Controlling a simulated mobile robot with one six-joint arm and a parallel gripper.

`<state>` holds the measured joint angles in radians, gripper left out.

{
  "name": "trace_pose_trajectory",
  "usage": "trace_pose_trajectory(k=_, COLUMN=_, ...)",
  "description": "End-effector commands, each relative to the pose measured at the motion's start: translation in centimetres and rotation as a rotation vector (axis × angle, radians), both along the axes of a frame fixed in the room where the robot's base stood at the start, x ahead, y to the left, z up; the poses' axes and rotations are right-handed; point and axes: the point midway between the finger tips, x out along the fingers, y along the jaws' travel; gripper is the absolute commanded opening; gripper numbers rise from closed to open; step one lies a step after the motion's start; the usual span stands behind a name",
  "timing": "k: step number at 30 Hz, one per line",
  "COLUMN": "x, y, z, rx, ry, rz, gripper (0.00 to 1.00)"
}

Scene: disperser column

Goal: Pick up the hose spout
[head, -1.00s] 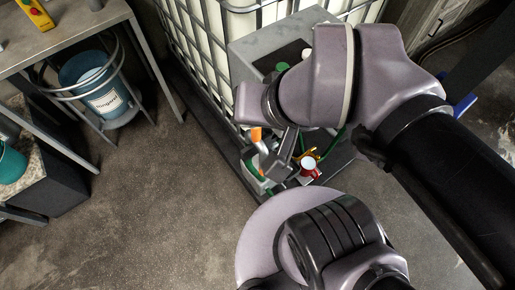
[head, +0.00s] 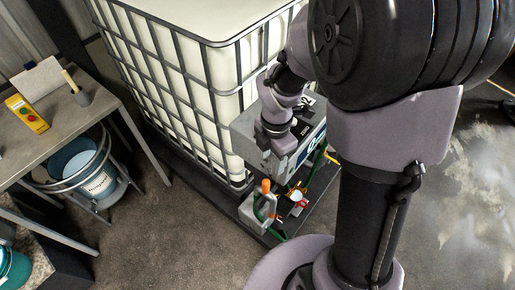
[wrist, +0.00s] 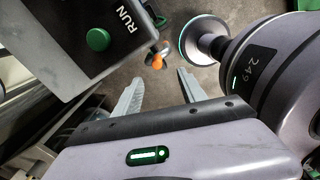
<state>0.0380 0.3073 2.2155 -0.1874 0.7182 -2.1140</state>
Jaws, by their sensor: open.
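The hose spout appears to be the small orange-tipped piece (head: 266,187) in a grey holder (head: 253,212) low in front of the white tank, with green hose beside it. The orange tip also shows in the wrist view (wrist: 157,61), just beyond and between my fingertips; the rest of the spout is unclear there. My gripper (wrist: 160,76) is open and empty, its two pale fingers apart. In the head view my wrist hangs above and slightly right of the orange tip, and the fingers are hard to make out.
A grey control box with a green button (wrist: 98,39) marked RUN stands close beside my gripper. The caged white tank (head: 190,70) is behind.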

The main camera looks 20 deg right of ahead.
Motion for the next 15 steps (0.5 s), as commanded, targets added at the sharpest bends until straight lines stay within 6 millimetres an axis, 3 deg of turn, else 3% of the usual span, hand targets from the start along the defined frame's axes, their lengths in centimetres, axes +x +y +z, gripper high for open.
trace_pose_trajectory(k=1, x=-0.2, y=0.0, z=-2.1, rx=0.001, ry=0.007, rz=-0.001, gripper=0.49)
trace_pose_trajectory(k=6, x=-0.2, y=0.1, z=-7.4, rx=0.001, ry=0.006, rz=-0.004, gripper=0.49)
trace_pose_trajectory(k=9, x=-0.1, y=0.1, z=-9.6, rx=0.001, ry=0.003, rz=-0.004, gripper=0.49)
trace_pose_trajectory(k=15, x=0.1, y=0.5, z=-12.0, rx=0.001, ry=0.003, rz=-0.004, gripper=0.49)
